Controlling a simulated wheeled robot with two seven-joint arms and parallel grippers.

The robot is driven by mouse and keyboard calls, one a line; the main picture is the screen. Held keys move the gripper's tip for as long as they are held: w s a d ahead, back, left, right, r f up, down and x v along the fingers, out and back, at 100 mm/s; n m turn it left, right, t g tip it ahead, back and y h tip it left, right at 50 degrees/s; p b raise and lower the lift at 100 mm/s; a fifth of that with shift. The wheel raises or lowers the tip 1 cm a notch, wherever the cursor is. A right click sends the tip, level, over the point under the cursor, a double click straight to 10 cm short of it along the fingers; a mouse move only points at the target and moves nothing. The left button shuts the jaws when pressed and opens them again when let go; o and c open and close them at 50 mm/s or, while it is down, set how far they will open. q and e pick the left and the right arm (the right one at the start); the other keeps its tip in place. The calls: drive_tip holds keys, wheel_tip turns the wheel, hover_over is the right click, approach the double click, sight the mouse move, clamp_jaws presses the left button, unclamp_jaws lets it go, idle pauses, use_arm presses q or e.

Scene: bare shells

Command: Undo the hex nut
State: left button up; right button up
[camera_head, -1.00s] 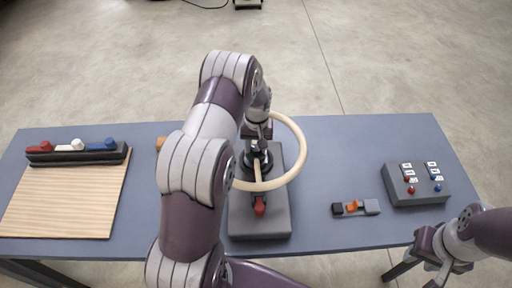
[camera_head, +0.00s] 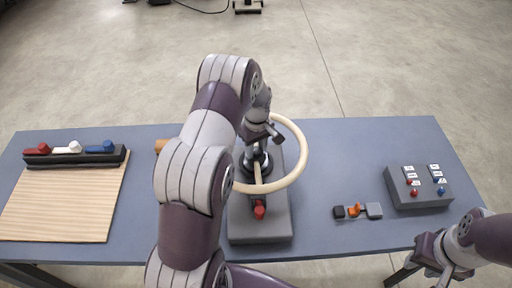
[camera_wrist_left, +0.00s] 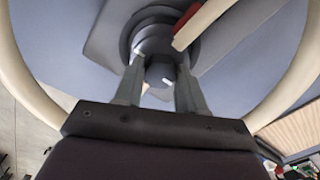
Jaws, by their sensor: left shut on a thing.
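The dark grey hex nut (camera_wrist_left: 160,74) shows between the two fingers of my left gripper (camera_wrist_left: 159,84) in the left wrist view. The gripper is shut on it, with a round stepped hub (camera_wrist_left: 152,38) beyond. In the head view, my left gripper (camera_head: 259,138) is above the hub at the middle of a cream ring wheel (camera_head: 303,150). The nut is hidden there by the gripper. I cannot tell whether it is still on its stem. My right gripper (camera_head: 432,262) is at the lower right, away from the wheel; its fingers are unclear.
The wheel stands over a grey base block (camera_head: 260,230) with a red-tipped part (camera_head: 260,210). A grey switch box (camera_head: 418,187) and a small orange-and-grey piece (camera_head: 356,211) are on the right. A wooden board (camera_head: 60,205) and dark rack (camera_head: 70,158) are on the left.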

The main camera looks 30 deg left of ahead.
sight(257, 150)
use_arm(q)
drive_tip(key=shift+r, duration=0.1)
drive_tip(key=o, duration=1.1)
drive_tip(key=shift+c, duration=0.2)
wheel_tip(257, 150, up, 9)
drive_tip(key=shift+d+f+b, duration=0.1)
drive_tip(key=shift+f+b, duration=0.1)
drive_tip(key=shift+b, duration=0.9)
wheel_tip(257, 150, up, 4)
drive_tip(key=shift+r+p, duration=0.1)
drive_tip(key=shift+p, duration=1.05)
